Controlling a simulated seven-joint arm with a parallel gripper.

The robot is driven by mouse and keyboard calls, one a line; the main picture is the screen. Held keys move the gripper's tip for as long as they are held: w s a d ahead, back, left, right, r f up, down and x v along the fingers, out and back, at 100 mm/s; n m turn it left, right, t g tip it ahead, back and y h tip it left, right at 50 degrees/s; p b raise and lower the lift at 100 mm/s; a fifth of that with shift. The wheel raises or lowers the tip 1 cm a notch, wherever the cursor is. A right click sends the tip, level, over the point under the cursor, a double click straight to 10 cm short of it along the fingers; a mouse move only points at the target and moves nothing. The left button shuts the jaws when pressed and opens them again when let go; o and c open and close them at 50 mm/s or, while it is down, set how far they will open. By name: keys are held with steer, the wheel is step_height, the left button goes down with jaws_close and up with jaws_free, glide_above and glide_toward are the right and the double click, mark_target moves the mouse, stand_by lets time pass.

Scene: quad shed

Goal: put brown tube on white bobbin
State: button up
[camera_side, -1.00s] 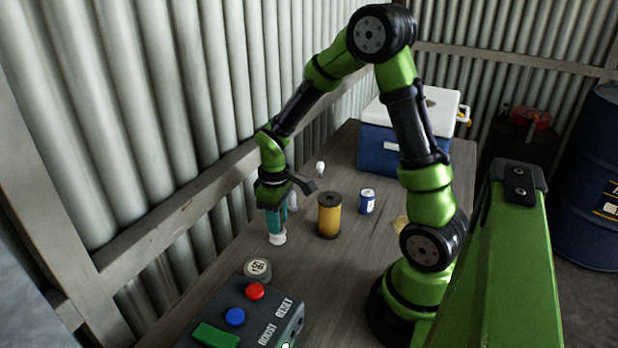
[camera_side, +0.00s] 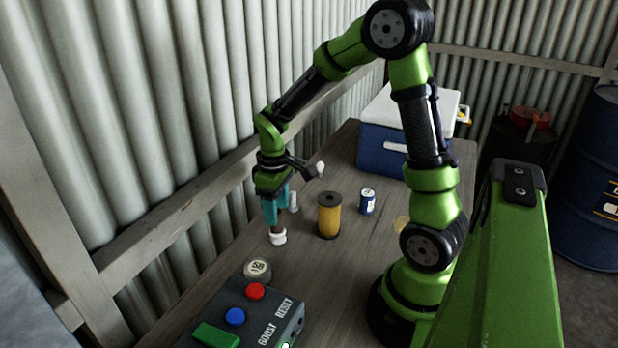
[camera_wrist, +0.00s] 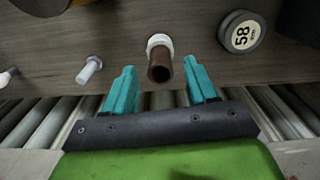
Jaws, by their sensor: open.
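The brown tube (camera_wrist: 159,70) stands upright with the white bobbin (camera_wrist: 158,41) around its lower end in the wrist view. In the side view the white bobbin (camera_side: 278,238) is on the table, with a little of the brown tube (camera_side: 277,229) above it. My gripper (camera_side: 278,214) is open, its teal fingers above the bobbin. In the wrist view my gripper (camera_wrist: 160,70) has one finger on each side of the tube, with gaps to both. How far the tube reaches into the bobbin is hidden.
A yellow spool (camera_side: 329,216) and a blue can (camera_side: 367,201) stand to the right. A small white piece (camera_side: 293,201) stands behind the gripper. A round weight marked 58 (camera_side: 257,271) and a button box (camera_side: 245,315) are in front. A blue cooler (camera_side: 385,148) is at the back.

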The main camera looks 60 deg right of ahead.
step_height(320, 180, up, 8)
steer(key=r, duration=0.1)
steer(key=s+a+r+m+t+y, duration=0.2)
steer(key=s+a+r+m+t, duration=0.3)
steer(key=s+a, duration=0.5)
step_height(320, 180, up, 3)
steer(key=shift+a+f+t, duration=0.2)
steer(key=shift+a+t, duration=0.45)
steer(key=shift+t, duration=0.45)
steer(key=shift+o, duration=0.4)
